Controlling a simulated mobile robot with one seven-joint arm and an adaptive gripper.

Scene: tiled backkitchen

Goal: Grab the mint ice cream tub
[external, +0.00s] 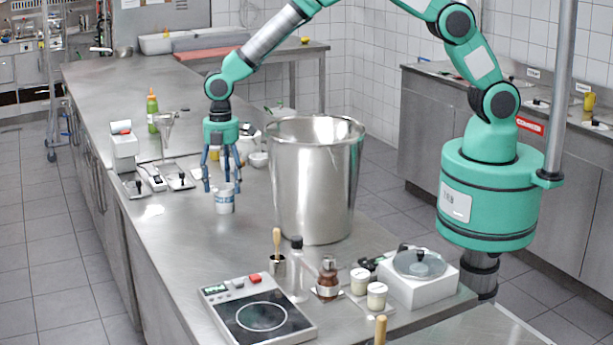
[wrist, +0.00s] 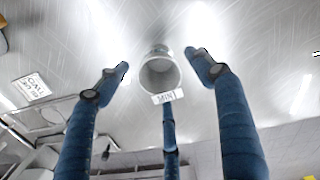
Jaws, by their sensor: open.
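The mint ice cream tub (external: 225,203) is a small white tub with blue marking, upright on the steel counter left of the big metal pot. In the wrist view the tub (wrist: 160,76) appears round with a grey inside, and a white label (wrist: 167,97) reading "MINT" sits at its near side. My gripper (external: 222,187) points down directly above and around the tub's upper part. Its blue fingers are spread and open, with the tub between them in the wrist view. I cannot tell whether any finger touches it.
A large steel pot (external: 313,185) stands close on the right of the gripper. Small scales and a white dispenser (external: 123,150) stand to the left, with a green bottle (external: 152,110) behind. A hotplate (external: 258,312) and jars sit at the front. Counter in front of the tub is clear.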

